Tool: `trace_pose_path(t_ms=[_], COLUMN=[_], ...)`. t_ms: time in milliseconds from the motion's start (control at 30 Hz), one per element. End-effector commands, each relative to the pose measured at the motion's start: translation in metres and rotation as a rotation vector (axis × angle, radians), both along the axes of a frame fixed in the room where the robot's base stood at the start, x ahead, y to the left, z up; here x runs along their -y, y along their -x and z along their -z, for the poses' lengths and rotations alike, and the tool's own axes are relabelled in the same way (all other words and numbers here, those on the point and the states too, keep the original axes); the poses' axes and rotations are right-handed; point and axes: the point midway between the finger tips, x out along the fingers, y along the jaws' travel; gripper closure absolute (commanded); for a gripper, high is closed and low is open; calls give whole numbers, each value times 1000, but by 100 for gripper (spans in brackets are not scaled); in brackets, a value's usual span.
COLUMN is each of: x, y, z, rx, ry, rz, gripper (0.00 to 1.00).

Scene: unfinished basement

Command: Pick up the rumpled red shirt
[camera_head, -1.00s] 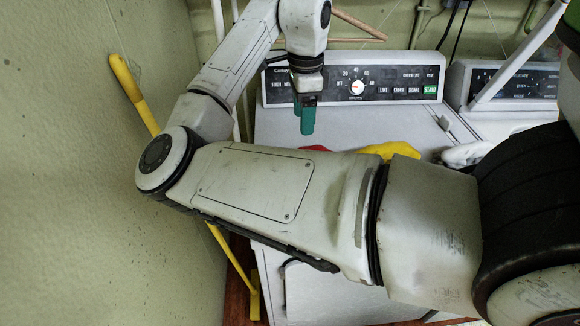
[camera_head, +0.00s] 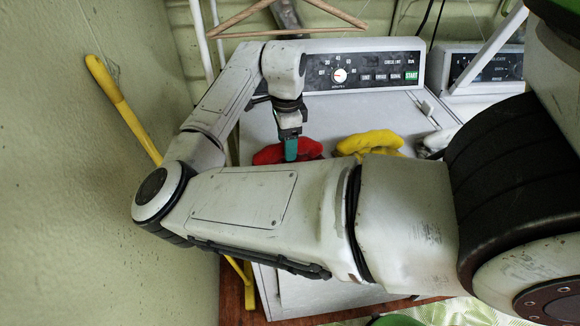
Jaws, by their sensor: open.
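The rumpled red shirt (camera_head: 306,148) lies on top of the white machine, in the middle of the view. My gripper (camera_head: 290,150), with green fingers, points down in front of or over the shirt and overlaps it in the picture. The gripper is open. Whether the fingers touch the cloth cannot be told. My own forearm hides the area below the shirt.
A rumpled yellow cloth (camera_head: 368,143) lies right of the shirt on the white machine top (camera_head: 340,118). A control panel (camera_head: 380,70) rises behind. A yellow pole (camera_head: 128,112) leans at the left wall. A wooden hanger (camera_head: 290,32) is above. A whitish cloth (camera_head: 435,142) lies farther right.

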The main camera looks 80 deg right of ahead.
Motion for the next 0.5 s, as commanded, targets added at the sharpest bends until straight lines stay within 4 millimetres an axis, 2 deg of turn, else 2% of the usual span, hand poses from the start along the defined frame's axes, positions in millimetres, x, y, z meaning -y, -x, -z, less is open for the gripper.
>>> trace_pose_path(t_ms=[233,500], x=[0,0], y=[0,0], z=[1,1], rx=[1,1], ry=[0,0], rz=[1,1], gripper=[34,60])
